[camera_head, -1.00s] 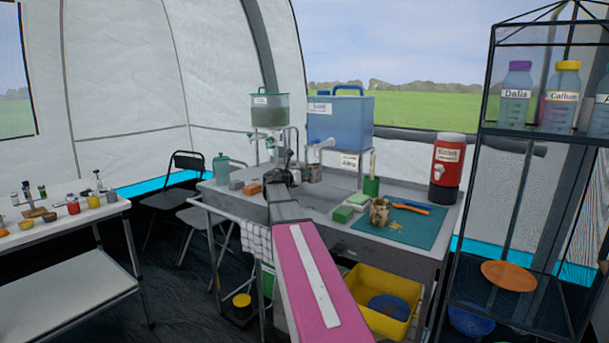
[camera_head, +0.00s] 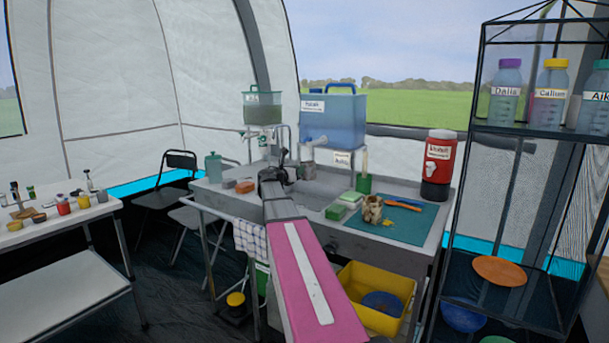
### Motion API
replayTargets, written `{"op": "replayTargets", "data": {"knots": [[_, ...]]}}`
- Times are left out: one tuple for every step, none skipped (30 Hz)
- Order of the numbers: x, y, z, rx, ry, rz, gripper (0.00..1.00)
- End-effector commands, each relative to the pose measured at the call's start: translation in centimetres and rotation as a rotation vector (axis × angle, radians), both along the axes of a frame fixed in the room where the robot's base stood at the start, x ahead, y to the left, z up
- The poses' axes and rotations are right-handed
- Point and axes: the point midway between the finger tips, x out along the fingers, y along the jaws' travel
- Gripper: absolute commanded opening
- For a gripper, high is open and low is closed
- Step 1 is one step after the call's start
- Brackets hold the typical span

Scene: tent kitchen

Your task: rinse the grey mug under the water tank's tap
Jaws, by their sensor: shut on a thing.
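The blue water tank (camera_head: 345,117) stands raised on a stand at the back of the sink unit, with its white tap (camera_head: 318,142) at its lower left front. A small grey mug (camera_head: 308,167) is just below and left of that tap. My gripper (camera_head: 292,173) reaches over the sink from the front, its end against the mug's left side. It is shut on the mug, though the fingers are small and partly hidden by my own wrist. I cannot tell whether water runs or whether the mug is tilted.
A greenish tank (camera_head: 262,108) stands left of the blue one. A brown-stained mug (camera_head: 372,209) and orange-handled tool (camera_head: 404,206) lie on a green mat (camera_head: 418,223). A red dispenser (camera_head: 438,165) stands right. A yellow crate (camera_head: 350,305) sits below.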

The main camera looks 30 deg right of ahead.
Motion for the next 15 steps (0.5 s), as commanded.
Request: {"op": "replayTargets", "data": {"knots": [[-0.03,-0.15,0.01,0.0,0.0,0.0,0.0],[-0.04,-0.21,0.01,0.0,0.0,0.0,0.0],[-0.05,-0.25,0.02,0.0,0.0,0.0,0.0],[-0.05,-0.27,0.02,0.0,0.0,0.0,0.0],[-0.05,-0.27,0.01,0.0,0.0,0.0,0.0],[-0.05,-0.26,0.01,0.0,0.0,0.0,0.0],[-0.05,-0.26,0.01,0.0,0.0,0.0,0.0],[-0.04,-0.24,0.02,0.0,0.0,0.0,0.0],[-0.04,-0.23,0.01,0.0,0.0,0.0,0.0],[-0.03,-0.19,0.01,0.0,0.0,0.0,0.0],[-0.02,-0.16,0.02,0.0,0.0,0.001,0.0],[-0.01,-0.08,0.01,0.0,0.0,0.001,0.0],[0.01,-0.02,0.01,0.0,0.0,0.001,0.0],[0.02,0.06,0.01,0.0,0.0,0.001,0.0],[0.05,0.18,0.02,0.0,0.0,0.001,0.0]]}}
